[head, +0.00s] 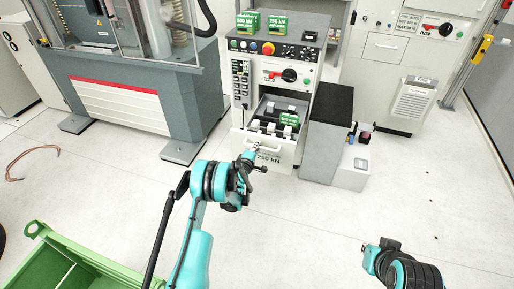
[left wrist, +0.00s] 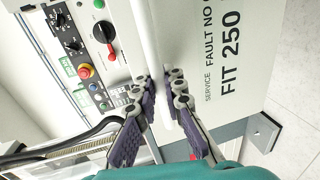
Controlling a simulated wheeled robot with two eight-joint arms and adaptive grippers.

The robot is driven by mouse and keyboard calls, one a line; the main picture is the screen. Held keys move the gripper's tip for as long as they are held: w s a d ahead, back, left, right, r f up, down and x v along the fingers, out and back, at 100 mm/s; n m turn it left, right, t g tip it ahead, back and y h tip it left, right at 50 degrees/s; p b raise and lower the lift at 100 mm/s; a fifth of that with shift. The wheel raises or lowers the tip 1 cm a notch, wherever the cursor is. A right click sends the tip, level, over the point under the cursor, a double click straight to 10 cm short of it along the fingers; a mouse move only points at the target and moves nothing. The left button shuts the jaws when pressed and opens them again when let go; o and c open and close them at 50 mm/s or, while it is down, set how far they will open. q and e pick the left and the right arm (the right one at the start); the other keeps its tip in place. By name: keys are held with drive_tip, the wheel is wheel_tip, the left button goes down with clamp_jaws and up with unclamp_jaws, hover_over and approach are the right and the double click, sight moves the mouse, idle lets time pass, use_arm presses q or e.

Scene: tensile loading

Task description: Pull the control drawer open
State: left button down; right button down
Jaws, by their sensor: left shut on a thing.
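The control drawer (head: 284,158) is in the lower part of the grey control cabinet (head: 303,52) in the head view. It stands out from the cabinet, its inside visible from above, with several pale blocks and a green-labelled box in it. My left gripper (head: 257,148) is at the drawer's front. In the left wrist view, its dark ridged fingers (left wrist: 162,105) are shut around the white bar handle (left wrist: 150,35), in front of the white drawer face with printed text (left wrist: 228,60). Part of my right arm shows at lower right; its gripper is not visible.
A grey cabinet with a black top (head: 328,105) stands close right of the drawer, with a small white box (head: 352,170) beside it. A large testing machine (head: 130,90) is at left. A green crate (head: 75,265) sits at lower left. The floor before the drawer is clear.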

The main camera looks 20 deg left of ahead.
use_arm(q)
drive_tip(key=c, duration=1.6)
unclamp_jaws()
drive_tip(key=v, duration=0.7)
drive_tip(key=shift+s, duration=0.25)
